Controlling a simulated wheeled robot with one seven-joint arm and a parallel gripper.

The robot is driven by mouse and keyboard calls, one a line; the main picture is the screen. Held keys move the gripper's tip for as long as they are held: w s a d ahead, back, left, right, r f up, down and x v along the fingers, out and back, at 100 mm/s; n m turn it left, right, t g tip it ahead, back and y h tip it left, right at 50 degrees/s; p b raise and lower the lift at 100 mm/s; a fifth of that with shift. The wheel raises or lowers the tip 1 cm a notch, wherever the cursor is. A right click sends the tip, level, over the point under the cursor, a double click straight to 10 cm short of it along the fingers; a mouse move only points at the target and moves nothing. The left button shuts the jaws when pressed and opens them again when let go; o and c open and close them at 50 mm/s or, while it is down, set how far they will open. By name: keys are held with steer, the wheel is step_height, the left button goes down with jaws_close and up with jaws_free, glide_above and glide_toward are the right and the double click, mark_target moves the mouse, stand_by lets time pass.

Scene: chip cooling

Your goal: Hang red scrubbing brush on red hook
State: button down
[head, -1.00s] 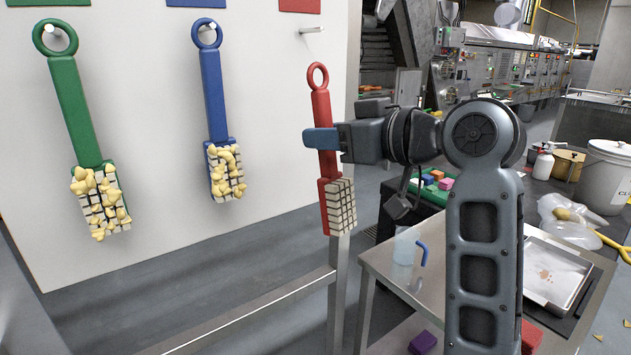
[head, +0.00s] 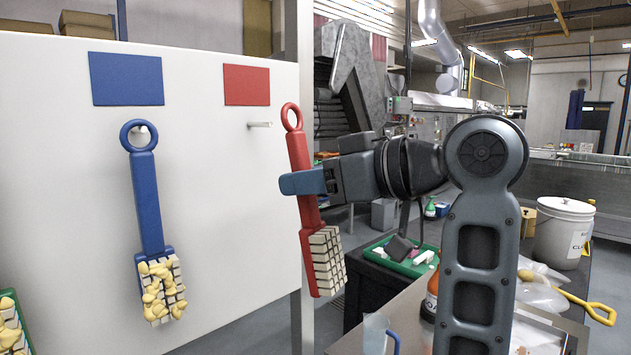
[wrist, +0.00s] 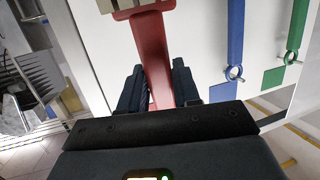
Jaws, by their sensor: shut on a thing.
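The red scrubbing brush (head: 302,170) is upright with a slight tilt, its ring at the top and its pale bristle block at the bottom. My gripper (head: 302,182) is shut on its handle. The brush also shows in the wrist view (wrist: 151,45), with my gripper (wrist: 158,90) around the handle. The hook (head: 260,125) is a bare metal peg on the white board under the red square (head: 247,85). The brush's ring is to the right of the peg and slightly higher in the head view, apart from it.
A blue brush (head: 148,205) with yellow bits on its bristles hangs on the white board (head: 60,150) under a blue square (head: 126,79). A green brush (head: 12,325) shows at the lower left edge. A green tray (head: 405,262) and a white bucket (head: 562,232) stand at the right.

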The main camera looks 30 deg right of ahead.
steer(key=shift+w+a+f+b, duration=0.25)
steer(key=shift+w, duration=0.95)
steer(key=shift+w+a+f+b, duration=0.2)
steer(key=shift+w+a+b, duration=0.1)
steer(key=shift+w, duration=0.85)
steer(key=shift+w+a+f+b, duration=0.2)
steer(key=shift+w+f+b, duration=0.05)
steer(key=shift+w, duration=0.95)
